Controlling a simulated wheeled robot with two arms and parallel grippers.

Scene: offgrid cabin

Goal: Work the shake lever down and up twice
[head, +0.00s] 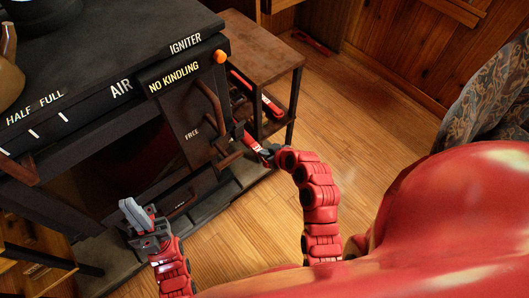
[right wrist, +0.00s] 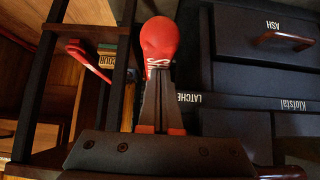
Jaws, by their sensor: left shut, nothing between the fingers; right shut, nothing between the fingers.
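The shake lever (head: 251,141) shows as a red handle with white marks at the stove's right side in the head view. In the right wrist view its rounded red end (right wrist: 159,40) stands just past my fingertips, with a partly hidden white label. My right gripper (head: 265,152) is shut and empty at the lever's outer end; its closed fingers (right wrist: 158,82) overlap the lever in the right wrist view. I cannot tell whether they touch. My left gripper (head: 131,209) is shut and empty, in front of the stove's lower left part, away from the lever.
The dark stove (head: 100,55) carries an AIR scale, a NO KINDLING label and an orange igniter knob (head: 219,56). A brown side table (head: 262,48) with red items below stands behind the lever. The right wrist view shows an ASH drawer (right wrist: 262,40). Wood floor (head: 340,115) is free to the right.

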